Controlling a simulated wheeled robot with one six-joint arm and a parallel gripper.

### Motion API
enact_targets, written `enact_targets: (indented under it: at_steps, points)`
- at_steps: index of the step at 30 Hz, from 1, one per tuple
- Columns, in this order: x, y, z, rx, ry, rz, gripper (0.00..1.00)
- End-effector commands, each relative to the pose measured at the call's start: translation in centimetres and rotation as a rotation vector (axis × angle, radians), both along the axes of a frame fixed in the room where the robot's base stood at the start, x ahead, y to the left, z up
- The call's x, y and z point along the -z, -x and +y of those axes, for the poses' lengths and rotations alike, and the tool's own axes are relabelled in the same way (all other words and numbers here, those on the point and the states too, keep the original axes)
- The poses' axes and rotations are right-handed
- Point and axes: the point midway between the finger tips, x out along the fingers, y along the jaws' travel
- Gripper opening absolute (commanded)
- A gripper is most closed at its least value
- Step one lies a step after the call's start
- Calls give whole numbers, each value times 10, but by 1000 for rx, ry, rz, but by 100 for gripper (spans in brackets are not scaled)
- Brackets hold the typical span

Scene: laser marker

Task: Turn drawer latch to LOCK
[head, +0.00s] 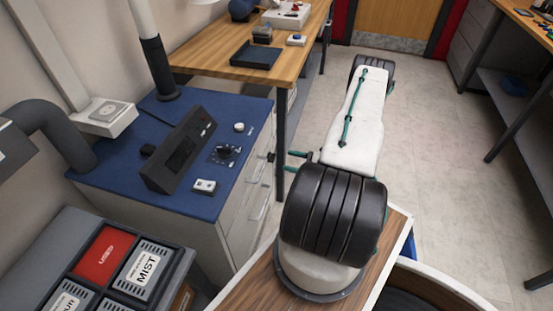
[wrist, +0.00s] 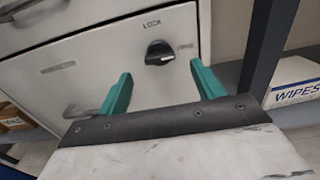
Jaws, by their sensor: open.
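The drawer latch (wrist: 160,52) is a black round knob with a grip bar and a white mark on the white drawer front (wrist: 95,60). Its bar lies roughly sideways in the wrist view, with the white mark toward the right. The word LOCK (wrist: 152,23) is printed above it; a smaller label (wrist: 185,46) to its right is too small to read. My gripper (wrist: 163,84) is open, its two green fingers apart on the left and right of the knob in the picture, with nothing between them. In the head view my gripper (head: 294,161) is beside the cabinet front (head: 243,205).
A dark table leg (wrist: 268,45) and a box marked WIPES (wrist: 295,92) stand at right. The blue cabinet top (head: 215,115) carries a control box (head: 180,150). Open floor (head: 430,150) lies to the right.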

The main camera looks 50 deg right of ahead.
Motion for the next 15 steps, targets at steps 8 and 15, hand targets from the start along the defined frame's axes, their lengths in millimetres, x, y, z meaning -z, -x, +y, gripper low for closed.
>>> enact_targets:
  at_steps: [8, 15]
  points:
    - [0, -42, 19, -7, 0, 1, 67]
    - [0, -59, 26, -7, 0, 1, 67]
